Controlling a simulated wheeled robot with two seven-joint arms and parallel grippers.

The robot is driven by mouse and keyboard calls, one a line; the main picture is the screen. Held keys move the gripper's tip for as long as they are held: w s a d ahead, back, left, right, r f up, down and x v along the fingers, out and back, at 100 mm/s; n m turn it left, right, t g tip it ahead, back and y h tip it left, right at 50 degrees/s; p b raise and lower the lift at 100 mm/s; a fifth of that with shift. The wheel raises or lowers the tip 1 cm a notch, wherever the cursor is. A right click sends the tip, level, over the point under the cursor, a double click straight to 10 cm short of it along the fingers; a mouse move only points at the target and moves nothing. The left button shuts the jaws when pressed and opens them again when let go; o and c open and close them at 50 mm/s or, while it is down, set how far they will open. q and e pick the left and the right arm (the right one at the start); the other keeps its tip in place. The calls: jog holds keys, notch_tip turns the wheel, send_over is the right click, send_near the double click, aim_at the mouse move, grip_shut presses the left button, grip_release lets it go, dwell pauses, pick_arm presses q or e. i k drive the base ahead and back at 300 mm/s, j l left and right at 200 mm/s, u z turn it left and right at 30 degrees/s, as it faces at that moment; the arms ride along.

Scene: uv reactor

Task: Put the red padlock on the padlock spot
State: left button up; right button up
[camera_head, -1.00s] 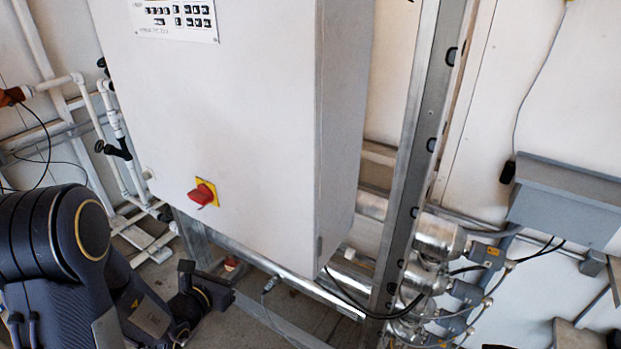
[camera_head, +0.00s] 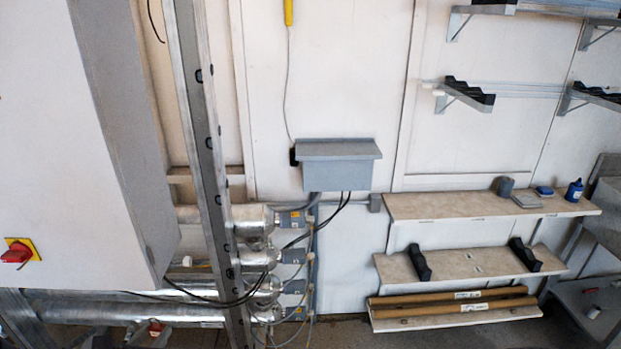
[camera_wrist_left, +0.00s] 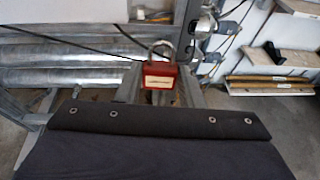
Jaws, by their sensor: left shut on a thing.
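The red padlock (camera_wrist_left: 159,84) has a silver shackle and a pale label. In the left wrist view it is upright, shackle up, just beyond the dark body of my left gripper (camera_wrist_left: 160,92), which is shut on it. In the head view the padlock is a small red patch (camera_head: 155,327) at the bottom edge, in front of the silver pipes, with little of the left gripper (camera_head: 150,334) showing. I cannot make out a marked padlock spot in either view. My right gripper is in neither view.
A white cabinet (camera_head: 70,150) with a red rotary switch (camera_head: 17,252) stands at left, beside a metal upright (camera_head: 205,150). Silver pipes (camera_head: 120,308) run low below it. A grey box (camera_head: 335,168) hangs on the wall. Shelves (camera_head: 450,206) at right hold a few small items.

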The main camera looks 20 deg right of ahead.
aim_at(514, 208)
jog(key=l+z, duration=0.15)
jog(key=z, duration=0.25)
jog(key=i+l+z, duration=0.1)
jog(key=z, duration=0.3)
jog(key=i+l+z, duration=0.1)
jog(key=z, duration=0.3)
jog(key=l+z, duration=0.1)
jog(key=z, duration=0.3)
jog(key=i+z, duration=0.15)
jog(key=z, duration=0.25)
jog(key=i+l, duration=0.15)
jog(key=i, duration=0.6)
jog(key=i+l, duration=0.15)
jog(key=i, duration=0.65)
jog(key=i+l, duration=0.2)
jog(key=i, duration=0.55)
jog(key=z, duration=0.05)
